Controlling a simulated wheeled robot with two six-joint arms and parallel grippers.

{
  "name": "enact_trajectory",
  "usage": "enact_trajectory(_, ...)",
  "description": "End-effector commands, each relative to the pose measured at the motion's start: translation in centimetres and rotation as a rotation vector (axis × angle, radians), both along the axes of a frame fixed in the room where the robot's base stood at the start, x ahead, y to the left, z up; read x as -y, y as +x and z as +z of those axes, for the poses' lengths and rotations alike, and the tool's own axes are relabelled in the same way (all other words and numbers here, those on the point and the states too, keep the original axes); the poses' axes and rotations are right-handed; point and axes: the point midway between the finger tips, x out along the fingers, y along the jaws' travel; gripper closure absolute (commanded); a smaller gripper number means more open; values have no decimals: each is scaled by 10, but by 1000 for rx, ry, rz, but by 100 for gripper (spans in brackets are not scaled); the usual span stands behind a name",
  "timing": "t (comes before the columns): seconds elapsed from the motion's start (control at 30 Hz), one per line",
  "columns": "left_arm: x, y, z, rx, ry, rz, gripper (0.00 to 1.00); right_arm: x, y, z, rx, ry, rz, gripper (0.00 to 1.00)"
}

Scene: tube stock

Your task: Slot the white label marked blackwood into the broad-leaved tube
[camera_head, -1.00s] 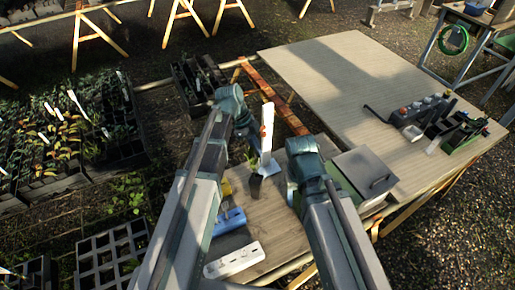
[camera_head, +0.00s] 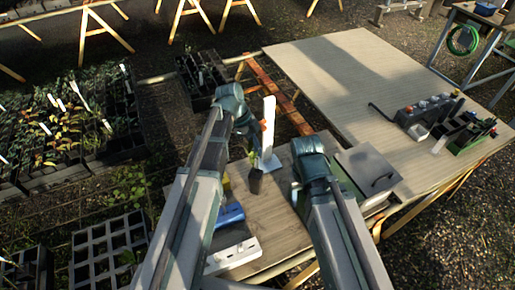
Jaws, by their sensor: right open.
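A tall white label (camera_head: 268,124) stands upright just right of my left gripper (camera_head: 254,131), with an orange patch beside it. No writing is readable. My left fingertips are largely hidden, so I cannot tell whether they hold the label. A dark tube (camera_head: 256,184) with a small green plant stands on the small wooden bench (camera_head: 275,212), just below the label. I cannot read which species it is. My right gripper (camera_head: 298,190) is low over the bench, right of the tube, open and mostly hidden by its wrist.
A blue item (camera_head: 231,215) and a white strip (camera_head: 233,255) lie at the bench's front. A grey-lidded box (camera_head: 369,172) stands right of my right arm. The large table (camera_head: 335,75) behind is mostly clear, with racks of small items (camera_head: 425,113) at its right. Seedling trays (camera_head: 60,120) are left.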

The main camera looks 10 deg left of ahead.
Motion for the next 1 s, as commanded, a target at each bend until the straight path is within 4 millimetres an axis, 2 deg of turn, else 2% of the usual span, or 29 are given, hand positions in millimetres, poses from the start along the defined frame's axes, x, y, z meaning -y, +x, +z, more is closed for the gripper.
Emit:
enact_trajectory(0.47,0,0,-4,0,0,0,100,0,0,-4,0,0,0,44)
enact_trajectory(1.0,0,0,-24,0,0,0,100,0,0,-24,0,0,0,44)
